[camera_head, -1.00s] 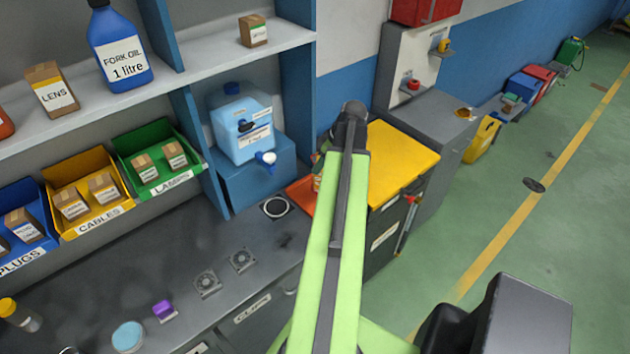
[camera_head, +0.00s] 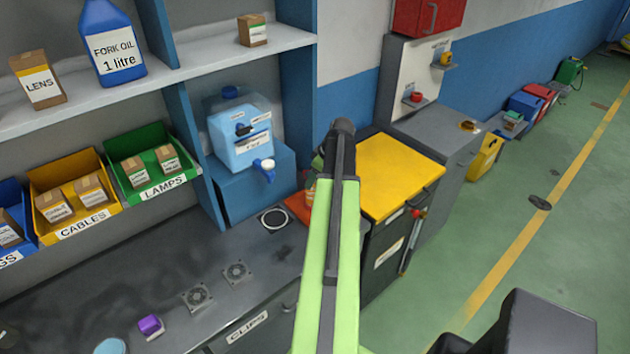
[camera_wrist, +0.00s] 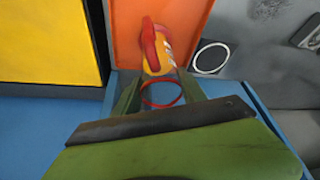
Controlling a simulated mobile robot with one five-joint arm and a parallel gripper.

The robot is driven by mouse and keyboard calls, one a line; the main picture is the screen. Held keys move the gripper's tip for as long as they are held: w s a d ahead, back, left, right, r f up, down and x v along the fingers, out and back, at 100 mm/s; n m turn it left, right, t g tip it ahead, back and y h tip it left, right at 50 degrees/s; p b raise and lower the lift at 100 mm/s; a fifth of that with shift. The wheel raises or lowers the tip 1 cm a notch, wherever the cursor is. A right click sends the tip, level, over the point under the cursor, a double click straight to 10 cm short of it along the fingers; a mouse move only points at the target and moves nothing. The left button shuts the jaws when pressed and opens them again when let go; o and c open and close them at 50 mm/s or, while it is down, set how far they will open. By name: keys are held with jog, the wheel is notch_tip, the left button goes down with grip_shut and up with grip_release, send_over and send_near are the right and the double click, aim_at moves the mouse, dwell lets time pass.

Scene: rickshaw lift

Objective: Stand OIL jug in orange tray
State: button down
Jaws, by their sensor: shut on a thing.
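The orange tray (camera_wrist: 185,20) shows at the top of the wrist view, and a strip of it (camera_head: 298,205) shows left of my arm in the head view. The OIL jug (camera_wrist: 156,50) is yellow with a red top and pale lettering; in the wrist view it overlaps the tray. My gripper (camera_wrist: 158,94) is shut on the jug, with its green fingers on either side below it. A red ring shows between the fingers. I cannot tell whether the jug's base touches the tray. In the head view my arm hides most of the jug and gripper.
A yellow-topped cabinet (camera_head: 395,172) stands right of the tray. A blue stand (camera_head: 250,195) with a pale blue water container (camera_head: 238,135) is to the left. A black-and-white ring mark (camera_head: 273,218) lies on the grey bench beside the tray.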

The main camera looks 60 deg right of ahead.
jog(key=shift+f, duration=0.1)
jog(key=c, duration=0.6)
grip_release()
jog(key=shift+c, duration=0.2)
jog(key=p+v, duration=1.1)
jog(key=v, duration=0.1)
